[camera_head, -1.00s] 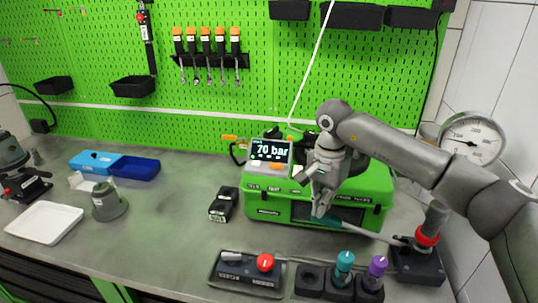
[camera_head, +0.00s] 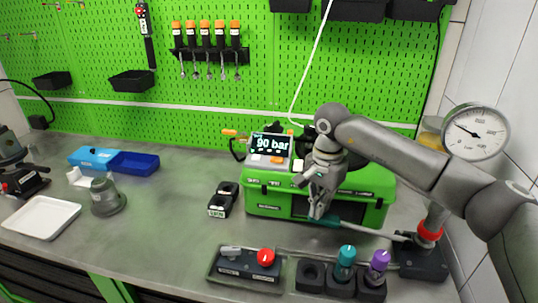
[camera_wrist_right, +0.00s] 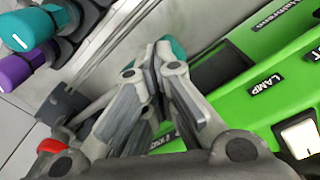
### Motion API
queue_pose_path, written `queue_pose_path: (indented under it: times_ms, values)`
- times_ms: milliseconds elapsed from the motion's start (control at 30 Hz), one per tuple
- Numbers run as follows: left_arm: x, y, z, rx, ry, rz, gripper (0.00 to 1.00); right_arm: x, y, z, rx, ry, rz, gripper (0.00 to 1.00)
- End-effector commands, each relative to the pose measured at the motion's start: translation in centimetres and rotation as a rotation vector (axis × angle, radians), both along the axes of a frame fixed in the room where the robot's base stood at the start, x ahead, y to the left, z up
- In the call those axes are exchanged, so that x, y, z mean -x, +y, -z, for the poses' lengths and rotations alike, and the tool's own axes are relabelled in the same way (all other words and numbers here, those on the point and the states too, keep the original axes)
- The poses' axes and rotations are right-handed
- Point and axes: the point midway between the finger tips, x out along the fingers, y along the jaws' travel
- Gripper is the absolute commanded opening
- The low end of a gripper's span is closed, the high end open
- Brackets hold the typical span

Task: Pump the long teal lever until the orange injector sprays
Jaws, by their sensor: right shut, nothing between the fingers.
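The long lever is a pale rod with a teal grip (camera_head: 325,221). It runs left from the dark pump base (camera_head: 421,259) with a red ring, in front of the green case. My right gripper (camera_head: 316,214) is shut, with its fingertips at the teal grip and nothing held between them. In the wrist view, teal shows behind the fingertips (camera_wrist_right: 165,50), and the fingers hide part of the lever. A round dial gauge (camera_head: 475,132) stands at the right. I cannot pick out the orange injector with certainty.
The green case (camera_head: 265,198) stands close behind the lever. In front are a red-knob box (camera_head: 248,264), a teal knob (camera_head: 346,256) and a purple knob (camera_head: 379,261). A white tray (camera_head: 40,217) lies at the left. The bench middle is mostly clear.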

Motion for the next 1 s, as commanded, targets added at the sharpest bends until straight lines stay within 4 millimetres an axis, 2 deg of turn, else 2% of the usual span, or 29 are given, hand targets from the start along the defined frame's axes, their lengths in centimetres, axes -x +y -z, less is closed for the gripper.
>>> queue_pose_path:
  times_ms: [33,767,1000]
  values:
    - [0.0,0.0,0.4,0.000,0.000,0.000,0.54,0.0,0.0,0.6,0.003,0.001,0.001,0.00]
    - [0.0,0.0,3.2,0.000,0.000,0.000,0.54,-0.1,0.4,4.7,0.004,0.004,0.001,0.00]
    - [0.0,0.0,2.7,0.000,0.000,0.000,0.54,-0.1,0.4,4.0,0.003,0.002,0.001,0.00]
